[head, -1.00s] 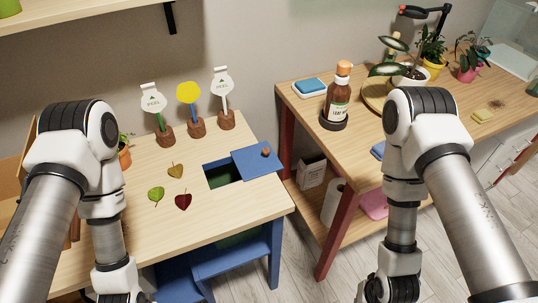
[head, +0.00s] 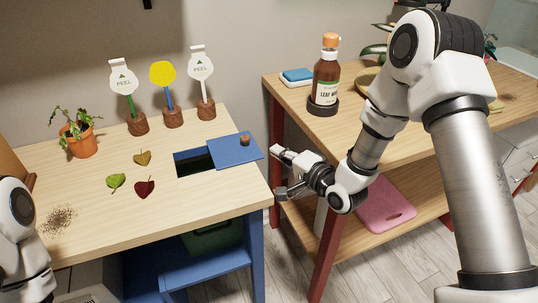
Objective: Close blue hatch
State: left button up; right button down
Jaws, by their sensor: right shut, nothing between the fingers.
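The blue hatch (head: 233,152) is a flat sliding panel with a small brown knob (head: 245,140), at the right side of the light wood table. It lies to the right of a dark rectangular opening (head: 190,163), which is partly uncovered. My right gripper (head: 284,156) is just right of the table's edge, close to the hatch's right end and apart from it.
Three leaves (head: 144,187) lie left of the opening. Plant markers in wooden stands (head: 172,117) and a potted plant (head: 78,140) stand behind. A brown bottle (head: 326,80) stands on the other table (head: 400,133). A gap separates the two tables.

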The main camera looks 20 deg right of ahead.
aim_at(258, 149)
jog(key=x, duration=0.8)
jog(key=shift+w, duration=0.25)
jog(key=shift+a, duration=0.15)
